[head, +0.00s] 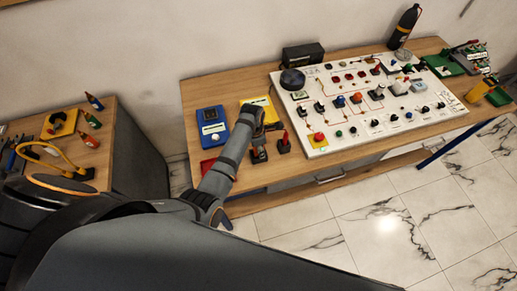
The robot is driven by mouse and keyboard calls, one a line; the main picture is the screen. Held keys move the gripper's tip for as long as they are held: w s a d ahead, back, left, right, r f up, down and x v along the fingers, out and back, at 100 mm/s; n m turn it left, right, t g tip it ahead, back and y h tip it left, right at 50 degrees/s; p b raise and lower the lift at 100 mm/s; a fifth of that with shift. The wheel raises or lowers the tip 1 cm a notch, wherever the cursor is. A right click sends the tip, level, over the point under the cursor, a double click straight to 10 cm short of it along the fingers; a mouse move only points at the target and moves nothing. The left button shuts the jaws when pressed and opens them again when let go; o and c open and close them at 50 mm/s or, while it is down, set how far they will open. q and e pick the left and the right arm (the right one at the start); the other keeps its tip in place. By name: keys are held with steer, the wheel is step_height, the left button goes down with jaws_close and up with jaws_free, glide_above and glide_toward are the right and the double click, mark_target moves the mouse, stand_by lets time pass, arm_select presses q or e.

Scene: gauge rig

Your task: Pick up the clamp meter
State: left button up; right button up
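I cannot pick out the clamp meter with certainty. A yellow device with dark parts (60,123) lies on the left cabinet, and a larger yellow loop-shaped thing (62,157) stands in front of it. On the long table are a blue meter-like box (212,126) and a yellow box (262,107), partly hidden by my arm. My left arm reaches from the left to the table's front left. Its gripper (272,127) is small and dark near the yellow box and two red-handled levers; its fingers are not clear. My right gripper is out of view.
A white panel (345,142) with knobs and switches fills the middle of the wooden table (225,88). A black bottle (404,25), a dark box (303,55) and a green item (443,65) stand at the back and right. Small bottles and tools lie on the left cabinet (100,158).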

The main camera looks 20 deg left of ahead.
arm_select(q)
jaws_close()
steer(key=shift+r, duration=0.15)
